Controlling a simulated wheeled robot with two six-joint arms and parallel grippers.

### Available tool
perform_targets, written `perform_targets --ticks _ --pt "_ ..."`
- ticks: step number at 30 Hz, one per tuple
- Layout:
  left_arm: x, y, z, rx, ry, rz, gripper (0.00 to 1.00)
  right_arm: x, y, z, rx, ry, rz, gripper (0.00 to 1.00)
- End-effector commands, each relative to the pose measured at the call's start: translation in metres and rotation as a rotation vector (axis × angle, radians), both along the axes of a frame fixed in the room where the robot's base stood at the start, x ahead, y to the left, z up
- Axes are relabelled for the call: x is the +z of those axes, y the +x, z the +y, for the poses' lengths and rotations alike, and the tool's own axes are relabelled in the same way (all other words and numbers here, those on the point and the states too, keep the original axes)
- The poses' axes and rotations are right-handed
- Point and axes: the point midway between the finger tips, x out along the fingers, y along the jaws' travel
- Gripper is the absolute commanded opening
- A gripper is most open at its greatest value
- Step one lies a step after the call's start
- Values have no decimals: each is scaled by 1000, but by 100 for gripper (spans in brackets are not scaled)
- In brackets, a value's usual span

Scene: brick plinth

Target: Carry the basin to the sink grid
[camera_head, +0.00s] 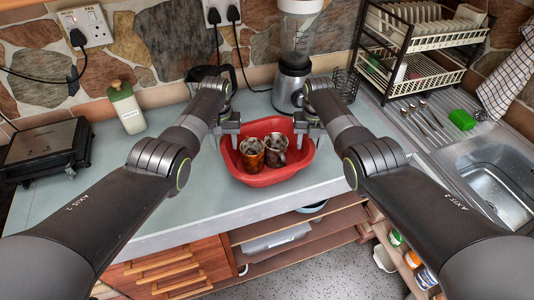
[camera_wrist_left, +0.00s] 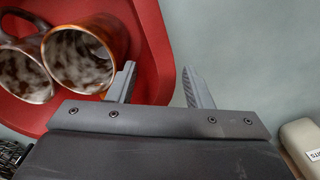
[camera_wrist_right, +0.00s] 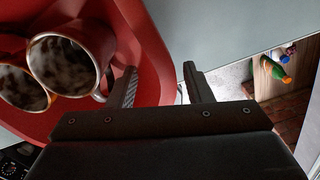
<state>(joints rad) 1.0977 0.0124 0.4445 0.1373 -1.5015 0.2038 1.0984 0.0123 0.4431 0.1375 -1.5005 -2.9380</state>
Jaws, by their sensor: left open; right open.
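The red basin (camera_head: 270,179) sits on the pale counter in the head view, with two brown mugs (camera_head: 252,152) (camera_head: 275,148) inside. My left gripper (camera_head: 226,130) is open at its left rim. In the left wrist view the basin's rim (camera_wrist_left: 152,40) passes between the open fingers (camera_wrist_left: 160,88). My right gripper (camera_head: 309,127) is open at the right rim. In the right wrist view the rim (camera_wrist_right: 150,45) likewise runs between the fingers (camera_wrist_right: 158,88). Contact cannot be told. The ribbed metal drainer (camera_head: 393,113) beside the sink (camera_head: 493,170) is at the right; no separate grid is clear.
A blender (camera_head: 292,85) stands just behind the basin. A two-tier dish rack (camera_head: 425,50), several utensils (camera_head: 422,118) and a green sponge (camera_head: 462,119) are at the right. A bottle (camera_head: 126,108) and a grill (camera_head: 45,150) are at the left. The counter's front edge is near the basin.

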Motion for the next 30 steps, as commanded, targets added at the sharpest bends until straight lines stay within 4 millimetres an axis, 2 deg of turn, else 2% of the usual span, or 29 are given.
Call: perform_targets --ticks 5,15,30 --pt "0 0 0 0 0 0 46 0 0 0 0 0 0 46" --pt "0 0 0 0 0 0 1 0 0 0 0 0 0 1" --pt "5 1 0 0 0 -3 0 4 1 0 0 0 -2 0"
